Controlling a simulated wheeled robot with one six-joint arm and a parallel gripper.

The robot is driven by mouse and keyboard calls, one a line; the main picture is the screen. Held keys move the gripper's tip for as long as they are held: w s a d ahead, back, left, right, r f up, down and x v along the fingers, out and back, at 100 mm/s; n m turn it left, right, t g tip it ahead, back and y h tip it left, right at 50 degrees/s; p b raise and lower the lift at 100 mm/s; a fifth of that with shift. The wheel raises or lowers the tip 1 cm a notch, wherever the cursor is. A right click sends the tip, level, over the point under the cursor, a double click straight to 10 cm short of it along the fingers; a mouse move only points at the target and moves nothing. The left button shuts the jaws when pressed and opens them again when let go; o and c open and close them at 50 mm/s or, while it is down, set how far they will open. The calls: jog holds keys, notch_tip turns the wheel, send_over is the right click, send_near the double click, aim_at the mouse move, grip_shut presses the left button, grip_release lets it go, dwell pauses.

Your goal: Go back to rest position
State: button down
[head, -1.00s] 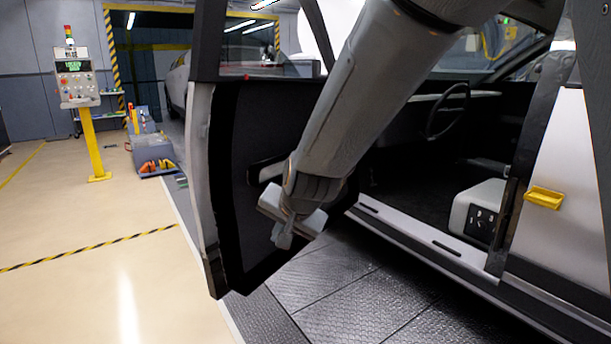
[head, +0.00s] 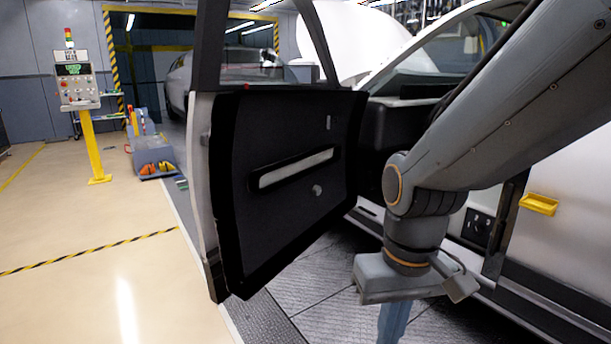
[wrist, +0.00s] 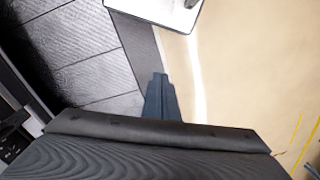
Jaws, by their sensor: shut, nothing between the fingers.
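My gripper (head: 392,325) hangs low in front of the car's door opening in the head view, pointing down, with its tips cut off by the lower edge. In the wrist view its fingers (wrist: 160,92) are together, with nothing between them, above the floor. The open car door (head: 285,200) stands to the left of my gripper, apart from it. Its black inner panel, with a light pull handle (head: 295,168), faces me.
The car's side sill and light rear panel (head: 570,235) with a yellow handle (head: 538,204) are close on the right. A yellow control post (head: 94,145) stands at the far left. The beige floor (head: 100,220) left of the door is open. Dark textured plates (head: 300,292) lie beneath the door.

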jog(key=d+r+m+p, duration=0.1)
jog(key=d+r+p, duration=0.5)
jog(key=p, duration=0.5)
jog(key=shift+s+d+m+h, duration=0.15)
jog(key=shift+d+m+h, duration=0.15)
jog(key=shift+d+m, duration=0.1)
dwell(1.3)
